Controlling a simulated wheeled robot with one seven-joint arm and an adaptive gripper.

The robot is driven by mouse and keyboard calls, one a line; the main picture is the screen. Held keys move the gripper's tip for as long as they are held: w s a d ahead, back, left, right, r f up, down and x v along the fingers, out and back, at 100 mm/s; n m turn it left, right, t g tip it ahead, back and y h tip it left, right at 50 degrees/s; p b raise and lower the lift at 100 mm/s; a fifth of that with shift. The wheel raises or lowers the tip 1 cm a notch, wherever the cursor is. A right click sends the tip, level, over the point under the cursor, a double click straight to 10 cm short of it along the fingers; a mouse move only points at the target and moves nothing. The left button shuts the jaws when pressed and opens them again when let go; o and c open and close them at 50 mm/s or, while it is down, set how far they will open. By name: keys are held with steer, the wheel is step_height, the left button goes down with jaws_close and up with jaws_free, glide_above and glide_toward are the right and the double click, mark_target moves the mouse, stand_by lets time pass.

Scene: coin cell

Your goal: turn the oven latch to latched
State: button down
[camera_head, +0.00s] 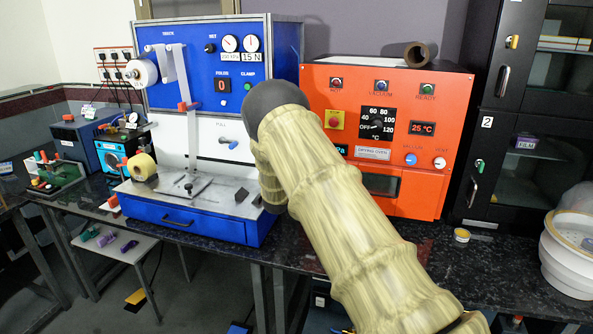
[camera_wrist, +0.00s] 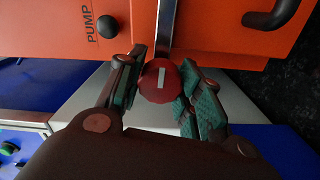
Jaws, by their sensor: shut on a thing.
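The orange drying oven (camera_head: 450,150) stands on the bench, partly hidden by my arm in the head view. In the wrist view its orange front (camera_wrist: 225,25) runs along the top. The oven latch (camera_wrist: 160,80) appears as a round red knob with a white bar, which runs up and down in that picture. My gripper (camera_wrist: 162,72) has a finger on each side of the knob and is shut on it. The exact contact at the right finger is hard to see. In the head view my arm hides the gripper and latch.
A black knob (camera_wrist: 107,26) by the PUMP label and a dark handle (camera_wrist: 277,14) sit near the latch. A blue machine (camera_head: 210,200) stands left of my arm. A small yellow pot (camera_head: 462,235) and white bowls (camera_head: 570,250) stand to the right.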

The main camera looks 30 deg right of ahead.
steer(key=shift+a, duration=0.1)
stand_by(0.5)
steer(key=c, duration=0.9)
jaws_free()
steer(key=shift+c, duration=0.2)
steer(key=v, duration=1.2)
